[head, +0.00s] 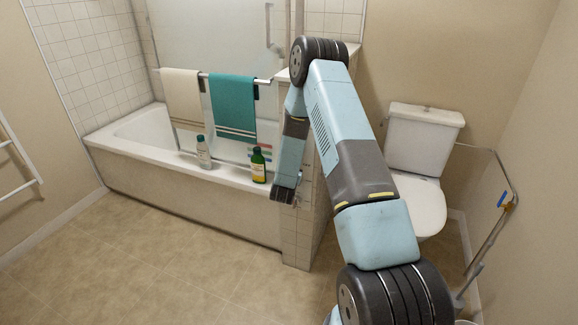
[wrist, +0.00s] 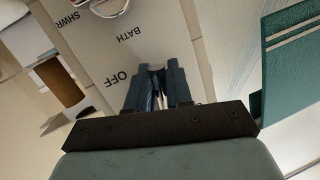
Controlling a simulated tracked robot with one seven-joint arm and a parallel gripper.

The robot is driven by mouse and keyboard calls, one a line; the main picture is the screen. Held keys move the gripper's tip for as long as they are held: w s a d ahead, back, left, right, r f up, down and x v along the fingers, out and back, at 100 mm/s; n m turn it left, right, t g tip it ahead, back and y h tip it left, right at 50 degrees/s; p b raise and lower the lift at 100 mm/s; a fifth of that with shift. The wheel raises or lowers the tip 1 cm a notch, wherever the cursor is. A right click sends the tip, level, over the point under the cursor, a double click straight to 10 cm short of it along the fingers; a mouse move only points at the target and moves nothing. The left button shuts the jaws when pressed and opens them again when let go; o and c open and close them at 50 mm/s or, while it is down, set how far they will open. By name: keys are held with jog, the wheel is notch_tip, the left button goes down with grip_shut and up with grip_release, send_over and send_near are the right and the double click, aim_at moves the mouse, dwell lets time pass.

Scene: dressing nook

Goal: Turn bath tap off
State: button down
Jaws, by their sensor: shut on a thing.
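In the wrist view, a pale wall panel (wrist: 180,45) carries the words SHWR, BATH and OFF, seen upside down. My gripper (wrist: 156,70) is at this panel beside the word OFF, its two dark fingers shut on the bath tap. The fingers hide nearly all of the tap; only a small pale bit shows between their tips. A curved metal handle (wrist: 108,8) sits at the top edge, near SHWR and BATH. In the head view, my forearm hangs down by the tiled end wall (head: 301,232) of the bathtub (head: 170,185), and the tap is hidden.
A green bottle (head: 258,166) and a clear bottle (head: 203,153) stand on the tub rim, the green one close to my arm. Teal (head: 233,105) and cream (head: 183,97) towels hang on the glass screen's rail. A toilet (head: 420,150) stands right. The left floor is clear.

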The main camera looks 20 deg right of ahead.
jog(key=shift+s+d+f+n+g, duration=0.1)
jog(key=shift+s+d+n+g, duration=0.3)
jog(key=shift+n, duration=0.5)
jog(key=shift+s, duration=0.1)
jog(key=c, duration=1.1)
grip_release()
jog(key=shift+c, duration=0.2)
jog(key=v, duration=1.3)
jog(key=shift+s+a, duration=0.25)
jog(key=shift+a, duration=0.05)
